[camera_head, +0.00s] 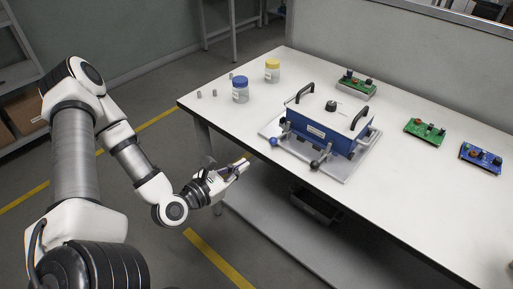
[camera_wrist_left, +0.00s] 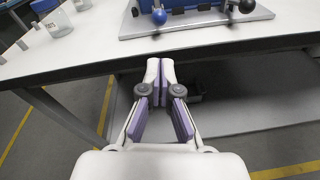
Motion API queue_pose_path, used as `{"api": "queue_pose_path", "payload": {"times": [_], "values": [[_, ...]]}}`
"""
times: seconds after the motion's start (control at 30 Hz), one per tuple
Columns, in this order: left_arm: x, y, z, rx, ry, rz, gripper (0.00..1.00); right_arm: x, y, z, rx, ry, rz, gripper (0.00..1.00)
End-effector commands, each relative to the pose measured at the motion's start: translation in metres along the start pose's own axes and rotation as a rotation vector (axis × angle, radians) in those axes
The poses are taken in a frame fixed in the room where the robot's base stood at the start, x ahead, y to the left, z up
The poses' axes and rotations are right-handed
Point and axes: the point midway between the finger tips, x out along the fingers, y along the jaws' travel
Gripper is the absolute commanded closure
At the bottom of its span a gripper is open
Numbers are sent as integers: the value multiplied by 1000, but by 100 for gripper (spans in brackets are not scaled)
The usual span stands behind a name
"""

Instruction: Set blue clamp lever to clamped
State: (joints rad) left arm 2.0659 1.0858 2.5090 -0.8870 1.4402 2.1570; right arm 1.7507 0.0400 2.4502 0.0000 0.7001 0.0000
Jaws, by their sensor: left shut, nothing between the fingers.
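The blue clamp lever has a blue ball knob (camera_head: 274,141) at the front left of a blue fixture (camera_head: 325,132); the knob points out toward the table's front edge. The knob also shows at the top of the left wrist view (camera_wrist_left: 159,16). A second lever with a dark ball knob (camera_head: 315,165) is to its right, also in the left wrist view (camera_wrist_left: 246,5). My left gripper (camera_head: 245,162) is shut and empty, in front of the table edge, left of and apart from the blue knob. Its fingertips meet in the left wrist view (camera_wrist_left: 160,66). My right gripper is out of view.
The fixture is on a grey plate (camera_head: 343,174) on the white table (camera_head: 400,200). A blue-lidded jar (camera_head: 240,90) and a yellow-lidded jar (camera_head: 272,71) stand behind left. Circuit boards (camera_head: 425,131) lie to the right. A lower shelf (camera_head: 270,225) lies under the table.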

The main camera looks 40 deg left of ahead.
Motion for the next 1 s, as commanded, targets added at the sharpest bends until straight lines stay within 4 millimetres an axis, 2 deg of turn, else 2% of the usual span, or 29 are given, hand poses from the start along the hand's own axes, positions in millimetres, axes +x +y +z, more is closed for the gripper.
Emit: {"api": "queue_pose_path", "payload": {"times": [0.3,0.43,0.5,0.63,1.0], "values": [[48,-2,-11,3,-9,1,100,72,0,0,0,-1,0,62],[74,-3,-8,10,-6,-2,100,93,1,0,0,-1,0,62],[83,-1,-2,8,0,-2,100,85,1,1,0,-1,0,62],[93,0,-1,3,0,-1,100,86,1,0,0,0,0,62],[95,0,0,0,0,0,100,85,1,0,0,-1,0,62]]}}
